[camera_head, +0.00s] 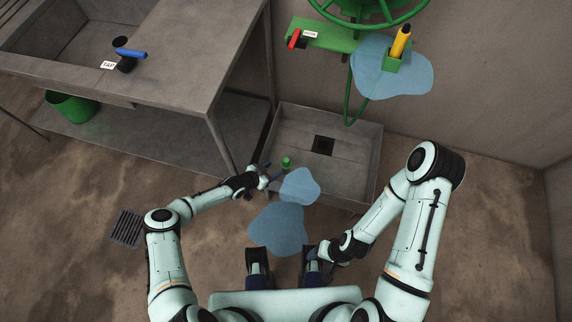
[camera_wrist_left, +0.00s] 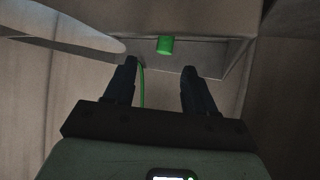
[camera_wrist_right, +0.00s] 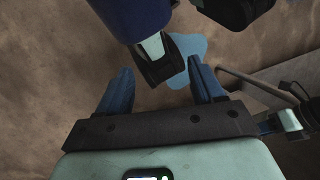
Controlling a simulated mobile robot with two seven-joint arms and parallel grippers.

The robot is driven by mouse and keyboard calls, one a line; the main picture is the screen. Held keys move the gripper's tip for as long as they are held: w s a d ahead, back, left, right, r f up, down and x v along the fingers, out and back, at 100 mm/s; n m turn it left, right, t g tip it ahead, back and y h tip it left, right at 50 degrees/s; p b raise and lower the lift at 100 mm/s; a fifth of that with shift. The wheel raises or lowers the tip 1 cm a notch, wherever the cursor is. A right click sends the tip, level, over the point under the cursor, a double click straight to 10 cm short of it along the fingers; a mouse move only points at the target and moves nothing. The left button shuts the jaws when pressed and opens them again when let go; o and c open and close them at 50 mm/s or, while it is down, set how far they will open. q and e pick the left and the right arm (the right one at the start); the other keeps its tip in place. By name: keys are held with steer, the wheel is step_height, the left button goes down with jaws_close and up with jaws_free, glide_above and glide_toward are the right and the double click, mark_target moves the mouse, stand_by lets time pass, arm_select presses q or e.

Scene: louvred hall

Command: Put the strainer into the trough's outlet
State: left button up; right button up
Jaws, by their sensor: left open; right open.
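The small green strainer (camera_head: 286,162) is at the left front part of the grey trough (camera_head: 367,160). The outlet (camera_head: 323,145) is a dark square hole in the trough floor, to the strainer's right. My left gripper (camera_head: 268,177) is open beside the strainer, at the trough's left front. In the left wrist view the strainer (camera_wrist_left: 165,45) shows beyond and between the open fingertips (camera_wrist_left: 158,66), apart from both. My right gripper (camera_head: 318,253) is open and empty, low in front of my body; its fingers (camera_wrist_right: 160,78) show only floor and parts of me between them.
Blue puddle-like patches (camera_head: 278,229) lie before the trough. A grey sink bench (camera_head: 185,60) with a blue-handled tap (camera_head: 130,53) stands at left, a green bucket (camera_head: 72,106) under it. A green wheel bracket (camera_head: 330,38) hangs behind the trough. A dark grate (camera_head: 127,228) is on the floor.

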mark_target(284, 163)
arm_select(q)
steer(key=b+x, duration=0.6)
steer(key=a+b+x, duration=0.1)
steer(key=b+x, duration=0.2)
steer(key=shift+w+d+f+b, duration=0.1)
steer(key=shift+w+f+b, duration=0.2)
steer(key=shift+f+b, duration=0.1)
steer(key=shift+w+d+f+b, duration=0.1)
steer(key=shift+w+d+b, duration=0.15)
steer(key=shift+d+b, duration=0.1)
arm_select(e)
steer(key=w+d+f+t+h, duration=0.1)
steer(key=w+d+f+t, duration=0.2)
steer(key=w+f, duration=0.7)
steer(key=shift+w+d+f+m+t, duration=0.2)
steer(key=shift+d+f+m+t, duration=0.15)
steer(key=shift+d, duration=0.25)
steer(key=shift+r, duration=0.15)
arm_select(q)
jaws_close()
